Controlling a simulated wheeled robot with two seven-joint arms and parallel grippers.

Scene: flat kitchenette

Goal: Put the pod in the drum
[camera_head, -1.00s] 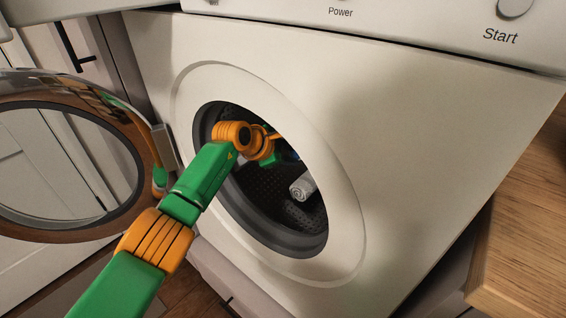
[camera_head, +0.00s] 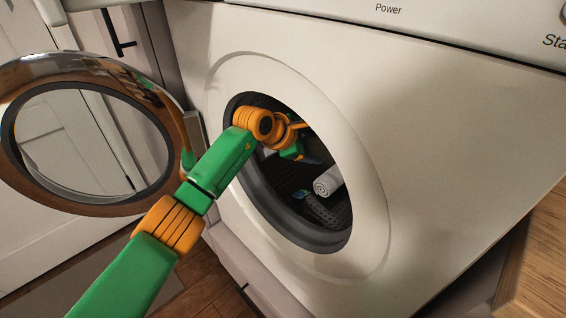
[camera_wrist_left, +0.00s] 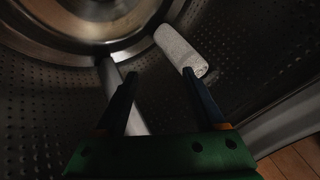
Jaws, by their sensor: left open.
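The drum (camera_head: 285,175) is the dark perforated hollow behind the washing machine's open round mouth. I cannot make out the pod in that view. My right gripper is not in view.
The rolled pale cloth (camera_head: 328,180) lies in the drum and also shows beyond the fingers in the wrist view (camera_wrist_left: 180,50). The round door (camera_head: 160,100) stands open at left, close to my forearm. A wooden counter (camera_head: 535,255) is at right.

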